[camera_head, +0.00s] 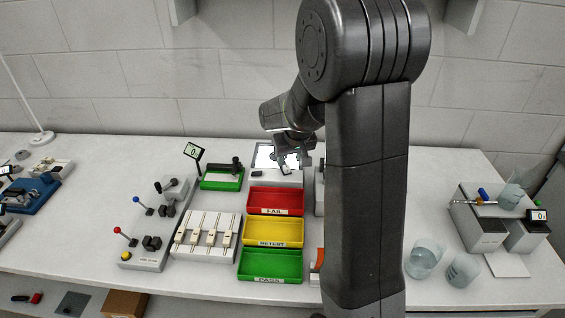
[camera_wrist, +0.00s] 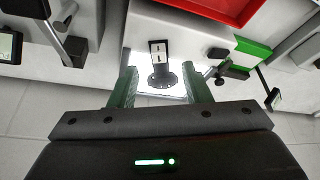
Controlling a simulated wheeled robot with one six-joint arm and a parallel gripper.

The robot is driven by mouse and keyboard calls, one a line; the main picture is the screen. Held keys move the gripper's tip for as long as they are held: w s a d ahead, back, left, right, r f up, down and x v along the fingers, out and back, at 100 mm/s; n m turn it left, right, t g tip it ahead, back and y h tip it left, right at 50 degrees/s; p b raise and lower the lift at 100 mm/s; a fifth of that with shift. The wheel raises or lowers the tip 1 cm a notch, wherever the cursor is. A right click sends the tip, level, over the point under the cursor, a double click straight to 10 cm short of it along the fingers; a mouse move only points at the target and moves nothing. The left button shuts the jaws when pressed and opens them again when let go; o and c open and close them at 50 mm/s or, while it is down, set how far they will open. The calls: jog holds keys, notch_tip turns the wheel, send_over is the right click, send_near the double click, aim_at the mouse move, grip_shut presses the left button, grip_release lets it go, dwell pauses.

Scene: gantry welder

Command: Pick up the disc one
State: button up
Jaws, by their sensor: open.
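A dark round disc (camera_wrist: 161,83) with small holes lies on a bright white lit panel (camera_wrist: 145,98) in the wrist view. A small upright block with pale marks stands at its far edge; I cannot tell if it is part of the disc. My gripper (camera_wrist: 160,72) is open, with one finger on each side of the disc and room between. No contact shows. In the head view my gripper (camera_head: 287,163) is above the lit panel (camera_head: 264,153) at the back of the table, and the disc is not clear there.
A red FAIL tray (camera_head: 274,189), yellow RETEST tray (camera_head: 273,219) and green PASS tray (camera_head: 271,251) stand in front of the panel. A green-based fixture (camera_head: 222,170) is to its left. My arm hides part of the table.

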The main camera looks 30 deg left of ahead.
aim_at(287, 167)
jog(key=shift+w+p+x, duration=0.15)
jog(key=shift+p+x, duration=0.25)
jog(key=shift+x, duration=0.7)
jog(key=shift+w+p+x, duration=0.15)
jog(key=shift+p+x, duration=0.2)
jog(key=shift+x, duration=0.75)
jog(key=shift+w+a+f, duration=0.15)
jog(key=shift+a+f, duration=0.25)
jog(key=shift+f, duration=0.2)
grip_shut()
